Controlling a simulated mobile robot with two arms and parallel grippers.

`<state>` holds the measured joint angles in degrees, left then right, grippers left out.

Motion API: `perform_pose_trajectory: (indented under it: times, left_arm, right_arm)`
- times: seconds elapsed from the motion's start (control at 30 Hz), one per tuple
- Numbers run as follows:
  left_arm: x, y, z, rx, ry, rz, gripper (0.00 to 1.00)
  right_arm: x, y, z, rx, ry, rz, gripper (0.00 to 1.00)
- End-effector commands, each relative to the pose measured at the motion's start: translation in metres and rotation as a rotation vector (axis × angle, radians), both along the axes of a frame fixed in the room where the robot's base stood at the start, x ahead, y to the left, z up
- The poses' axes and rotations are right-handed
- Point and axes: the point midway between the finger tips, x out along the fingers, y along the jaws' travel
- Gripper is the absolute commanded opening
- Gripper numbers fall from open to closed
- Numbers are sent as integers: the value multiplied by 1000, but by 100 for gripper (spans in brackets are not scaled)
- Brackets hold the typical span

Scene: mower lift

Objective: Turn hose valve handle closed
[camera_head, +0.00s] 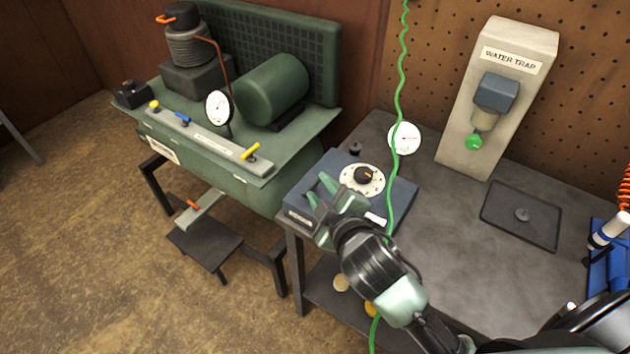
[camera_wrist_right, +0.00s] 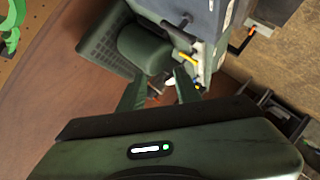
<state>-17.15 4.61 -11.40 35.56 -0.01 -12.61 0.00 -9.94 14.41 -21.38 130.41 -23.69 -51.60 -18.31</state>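A grey rail on the front of the green compressor bench carries small handles: a yellow lever (camera_head: 250,151) at its right end, a blue one (camera_head: 182,118) and a yellow knob (camera_head: 154,105). The labels are too small to read, so I cannot tell which is the hose valve. My right gripper (camera_head: 320,188) is open and empty, over the left part of the blue dial box, right of and apart from the yellow lever. In the right wrist view, the yellow lever (camera_wrist_right: 188,58) lies beyond the open fingers (camera_wrist_right: 158,88). My left gripper is not in view.
The blue box (camera_head: 405,190) with a black dial knob (camera_head: 363,175) stands on the grey table's left end. A green coiled hose (camera_head: 401,60) hangs in front of the table. A water trap (camera_head: 497,95), a gauge (camera_head: 404,138) and a dark tray (camera_head: 500,225) stand farther right.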

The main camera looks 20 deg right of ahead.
Motion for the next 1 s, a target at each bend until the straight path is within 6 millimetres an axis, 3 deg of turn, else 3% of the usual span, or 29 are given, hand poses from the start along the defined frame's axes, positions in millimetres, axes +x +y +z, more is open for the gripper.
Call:
perform_pose_trajectory:
  times: [0.03,0.13,0.2,0.3,0.37,0.47,0.53,0.6,0.63,0.7,0.8,0.9,1.0]
  left_arm:
    - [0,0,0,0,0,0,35]
    - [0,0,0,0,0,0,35]
    - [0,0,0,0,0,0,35]
    - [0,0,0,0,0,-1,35]
    - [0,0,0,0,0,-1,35]
    - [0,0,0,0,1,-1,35]
    - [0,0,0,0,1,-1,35]
    - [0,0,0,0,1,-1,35]
    - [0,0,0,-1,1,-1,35]
    - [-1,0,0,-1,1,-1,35]
    - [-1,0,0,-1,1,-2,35]
    - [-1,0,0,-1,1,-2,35]
    - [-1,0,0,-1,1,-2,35]
  right_arm:
    - [23,17,35,-108,-145,78,33]
    - [49,66,107,-385,-474,250,33]
    - [50,109,149,-607,-714,379,33]
    - [35,171,183,-944,-1046,559,33]
    - [20,203,185,-1155,-1236,671,33]
    - [-2,240,160,-1518,-1528,876,33]
    - [-9,247,125,-1775,-1707,1041,33]
    - [-5,235,84,-2022,-1853,1239,33]
    - [0,223,66,2112,1890,-1330,33]
    - [16,183,30,1913,1622,-1310,33]
    - [45,109,0,1655,1296,-1316,33]
    - [67,39,-7,1459,1066,-1348,33]
    - [77,-5,-4,1344,938,-1377,33]
